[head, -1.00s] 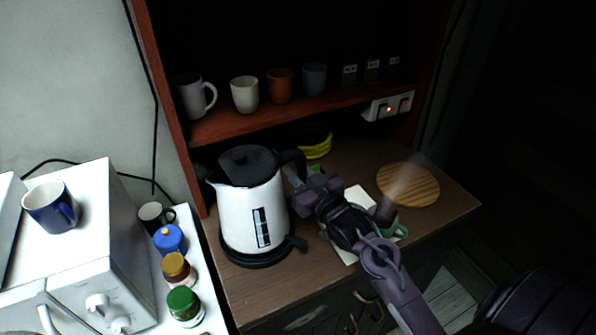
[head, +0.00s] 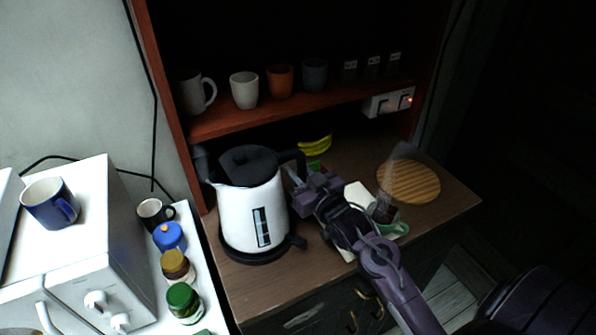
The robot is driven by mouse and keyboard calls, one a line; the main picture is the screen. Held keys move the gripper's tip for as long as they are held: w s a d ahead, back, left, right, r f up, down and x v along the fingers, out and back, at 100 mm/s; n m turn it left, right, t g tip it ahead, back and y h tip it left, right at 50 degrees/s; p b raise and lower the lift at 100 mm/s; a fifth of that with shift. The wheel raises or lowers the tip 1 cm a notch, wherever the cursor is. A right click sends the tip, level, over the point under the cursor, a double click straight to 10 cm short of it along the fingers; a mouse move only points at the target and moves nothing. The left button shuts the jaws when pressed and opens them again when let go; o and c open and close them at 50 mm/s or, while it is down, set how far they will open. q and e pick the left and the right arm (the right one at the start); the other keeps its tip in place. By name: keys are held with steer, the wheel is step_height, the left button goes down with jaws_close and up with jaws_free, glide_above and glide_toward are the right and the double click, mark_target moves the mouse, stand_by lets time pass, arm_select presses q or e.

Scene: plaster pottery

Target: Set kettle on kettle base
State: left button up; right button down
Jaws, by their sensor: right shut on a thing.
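The white kettle (head: 248,215) with a black lid and black handle stands upright at the left of the wooden counter. Its spout points left. The black kettle base (head: 246,256) shows as a dark disc under the kettle; whether the kettle is fully seated on it I cannot tell. My right gripper (head: 298,181) is at the kettle's right side, shut on its handle. The fingertips are partly hidden against the dark handle. My left gripper is not in view.
A red shelf (head: 240,121) with several cups stands behind. Jars (head: 184,300) and a white appliance (head: 85,240) are at the left. A power strip (head: 388,103) is on the shelf edge.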

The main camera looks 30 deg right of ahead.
steer(key=shift+r, duration=0.1)
steer(key=c, duration=1.5)
jaws_free()
steer(key=shift+c, duration=0.2)
steer(key=shift+f, duration=0.3)
steer(key=shift+s+r+p, duration=0.2)
steer(key=shift+s+p, duration=0.4)
steer(key=shift+s, duration=1.2)
steer(key=p, duration=0.2)
glide_toward(305, 180)
steer(key=shift+w+a, duration=0.2)
steer(key=shift+w, duration=0.6)
steer(key=shift+s+f, duration=0.1)
